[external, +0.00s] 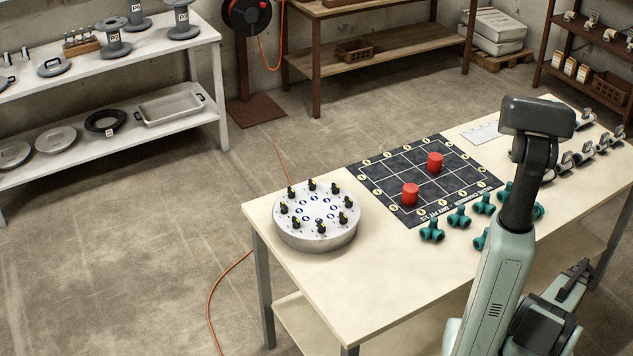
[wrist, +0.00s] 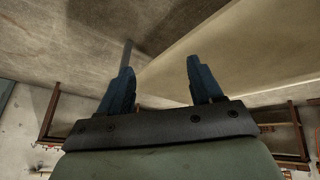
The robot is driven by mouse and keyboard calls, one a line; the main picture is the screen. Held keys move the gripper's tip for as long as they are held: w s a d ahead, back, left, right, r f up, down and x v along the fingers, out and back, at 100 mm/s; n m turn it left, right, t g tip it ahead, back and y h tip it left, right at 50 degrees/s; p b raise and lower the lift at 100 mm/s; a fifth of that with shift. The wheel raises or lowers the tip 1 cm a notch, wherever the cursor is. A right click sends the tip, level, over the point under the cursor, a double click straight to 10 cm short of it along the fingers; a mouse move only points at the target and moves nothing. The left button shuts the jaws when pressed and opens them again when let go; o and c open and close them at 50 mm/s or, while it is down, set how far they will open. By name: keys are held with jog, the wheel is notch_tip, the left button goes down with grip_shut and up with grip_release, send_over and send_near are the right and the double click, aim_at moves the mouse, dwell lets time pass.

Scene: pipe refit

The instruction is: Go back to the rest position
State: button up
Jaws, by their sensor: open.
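My gripper (wrist: 160,72) shows in the wrist view with two blue fingers spread apart and nothing between them. Beyond the fingers are bare floor and a pale surface edge, and no task piece is near them. In the external view my arm rises at the right, in front of the worktable (external: 320,300). I cannot clearly make out the fingers there.
Metal valves (external: 587,150) line the far right. The table's front left is clear.

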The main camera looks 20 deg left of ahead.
jog(key=s+a+f+g+y, duration=0.1)
jog(key=s+a+f+g, duration=0.25)
jog(key=s+a, duration=0.75)
jog(key=s+a+f+g+y, duration=0.25)
jog(key=s+a+f, duration=0.25)
jog(key=s+a, duration=0.6)
jog(key=s+a+r+g+h, duration=0.1)
jog(key=s+a+g, duration=0.2)
jog(key=s, duration=0.8)
jog(key=s+a+r+g+h, duration=0.1)
jog(key=s+a+g, duration=0.2)
jog(key=s, duration=0.8)
jog(key=shift+s+a+r+m+g, duration=0.15)
jog(key=shift+a+r+m+g, duration=0.15)
jog(key=shift+a, duration=0.5)
